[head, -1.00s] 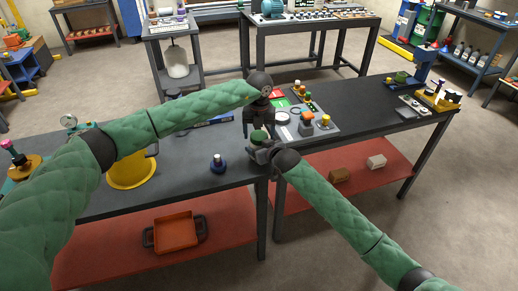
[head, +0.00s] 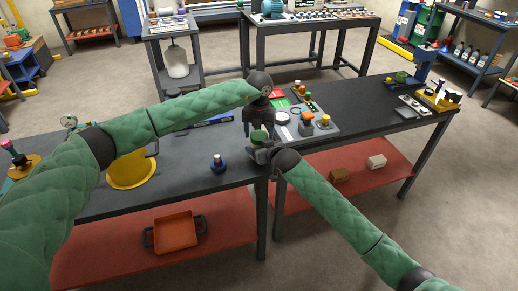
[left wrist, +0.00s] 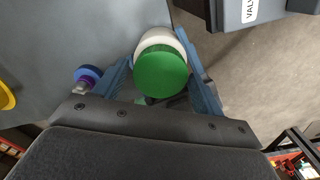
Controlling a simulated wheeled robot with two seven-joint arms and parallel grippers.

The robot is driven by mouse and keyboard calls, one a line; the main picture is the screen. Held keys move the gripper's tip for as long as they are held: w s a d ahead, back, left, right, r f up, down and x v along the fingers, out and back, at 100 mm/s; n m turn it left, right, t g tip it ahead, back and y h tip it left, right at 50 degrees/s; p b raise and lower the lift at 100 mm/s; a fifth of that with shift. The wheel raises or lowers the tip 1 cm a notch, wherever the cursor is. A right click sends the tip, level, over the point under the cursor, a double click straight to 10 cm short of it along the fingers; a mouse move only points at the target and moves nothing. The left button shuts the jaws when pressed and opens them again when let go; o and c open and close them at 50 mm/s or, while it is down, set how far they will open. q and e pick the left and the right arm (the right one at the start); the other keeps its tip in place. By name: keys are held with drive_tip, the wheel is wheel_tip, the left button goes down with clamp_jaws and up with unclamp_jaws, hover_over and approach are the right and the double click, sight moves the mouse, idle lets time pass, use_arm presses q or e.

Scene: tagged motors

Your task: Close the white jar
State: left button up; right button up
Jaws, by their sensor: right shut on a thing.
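The white jar (left wrist: 160,37) shows in the left wrist view, with the round green lid (left wrist: 161,72) over it. Whether the lid is seated or only lies on top, I cannot tell. In the head view the green lid (head: 258,135) is small and partly hidden by my grippers. My left gripper (head: 258,133) points down from above, its fingers open on either side of the lid; whether they touch it is unclear. My right gripper (head: 262,153) comes in from the front right, low beside the jar, and is shut on it.
A grey tray (head: 325,133) with several small parts lies just right of the grippers. A blue knobbed piece (head: 218,164) and a yellow container (head: 131,172) stand to the left on the dark bench (head: 188,178). The bench's front edge is close to the grippers.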

use_arm(q)
drive_tip(key=shift+o, duration=0.9)
wheel_tip(320, 180, up, 12)
use_arm(e)
drive_tip(key=o, duration=2)
drive_tip(key=shift+c, duration=0.2)
drive_tip(key=b+v, duration=0.1)
drive_tip(key=v, duration=0.5)
drive_tip(key=shift+s+d+b, duration=0.15)
drive_tip(key=shift+b, duration=0.2)
use_arm(q)
drive_tip(key=shift+f, duration=0.95)
use_arm(e)
drive_tip(key=shift+s+d+r, duration=0.3)
drive_tip(key=shift+s+r, duration=0.05)
drive_tip(key=shift+s, duration=0.2)
